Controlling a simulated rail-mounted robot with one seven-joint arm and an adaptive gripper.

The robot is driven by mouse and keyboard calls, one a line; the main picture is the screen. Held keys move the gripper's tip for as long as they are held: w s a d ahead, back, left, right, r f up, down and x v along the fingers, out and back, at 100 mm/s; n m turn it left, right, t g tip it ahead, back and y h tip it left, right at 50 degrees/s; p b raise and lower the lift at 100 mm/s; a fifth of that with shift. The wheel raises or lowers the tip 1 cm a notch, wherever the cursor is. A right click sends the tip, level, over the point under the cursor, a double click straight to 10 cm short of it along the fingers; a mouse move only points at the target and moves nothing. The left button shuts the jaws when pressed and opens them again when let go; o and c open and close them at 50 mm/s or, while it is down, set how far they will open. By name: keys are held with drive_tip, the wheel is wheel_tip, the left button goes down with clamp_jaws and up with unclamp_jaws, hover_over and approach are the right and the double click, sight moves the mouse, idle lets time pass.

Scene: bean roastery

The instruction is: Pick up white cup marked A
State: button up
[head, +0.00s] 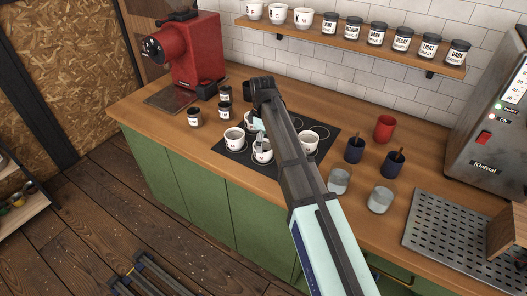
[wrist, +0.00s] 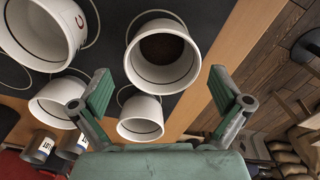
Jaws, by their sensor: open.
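Several white cups stand on a black mat (head: 232,159) on the counter. In the head view one cup (head: 234,140) is left of my gripper (head: 259,137), one (head: 262,155) is just below it and another (head: 308,141) is right of my arm. The wrist view shows a cup with a dark inside (wrist: 163,72) ahead of my open gripper (wrist: 160,76) and a smaller-looking cup (wrist: 140,127) between the fingers in the picture. A cup marked C (wrist: 40,40) is at upper left, another cup (wrist: 52,103) below it. I cannot read an A on any cup. No cup is gripped.
Dark labelled jars (head: 194,117) and a red grinder (head: 196,52) stand left of the mat. Blue cups (head: 354,151), a red cup (head: 385,127) and grey glasses (head: 380,199) stand right. A wall shelf (head: 350,46) holds cups and jars. A steel machine (head: 491,120) is far right.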

drive_tip(key=shift+s+d+f+p, duration=0.1)
drive_tip(key=shift+f+p, duration=0.5)
drive_tip(key=shift+f, duration=0.75)
drive_tip(key=shift+s+f+p, duration=0.1)
drive_tip(key=shift+f+p, duration=0.45)
drive_tip(key=shift+f, duration=0.8)
drive_tip(key=c, duration=1.3)
